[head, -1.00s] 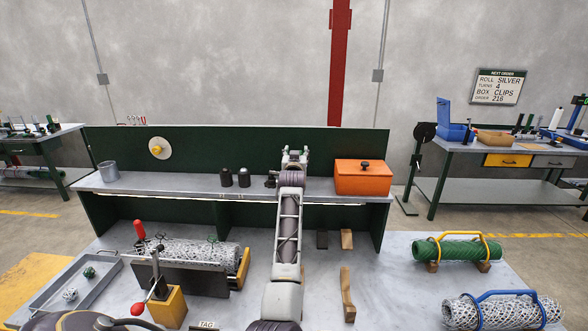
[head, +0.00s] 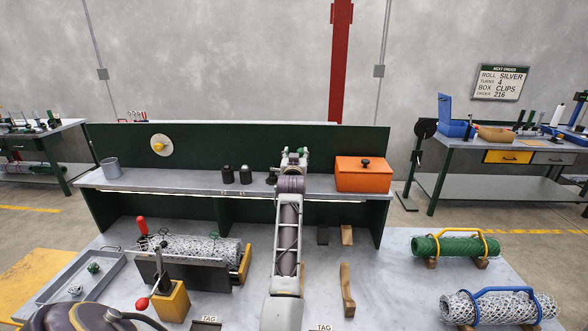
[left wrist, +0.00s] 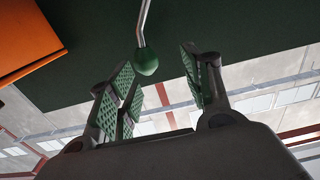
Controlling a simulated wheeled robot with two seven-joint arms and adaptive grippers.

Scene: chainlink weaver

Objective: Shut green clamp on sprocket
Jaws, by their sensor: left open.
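My left gripper (head: 295,154) is at the end of the arm in the middle of the head view, in front of the dark green back panel and above the shelf. In the left wrist view my left gripper (left wrist: 156,66) is open, with green ribbed pads. A green ball knob (left wrist: 146,62) on a bent metal rod sits between the open fingers, nearer the left one, with a gap to the right one. The clamp body and the sprocket cannot be made out at the gripper. My right gripper is not in view.
An orange box (head: 363,175) stands on the shelf right of the gripper, with dark knobs (head: 228,174) to the left. A mesh roll (head: 195,250) and red-knobbed levers (head: 142,226) are front left. Handled green (head: 455,246) and silver (head: 500,309) rolls lie right.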

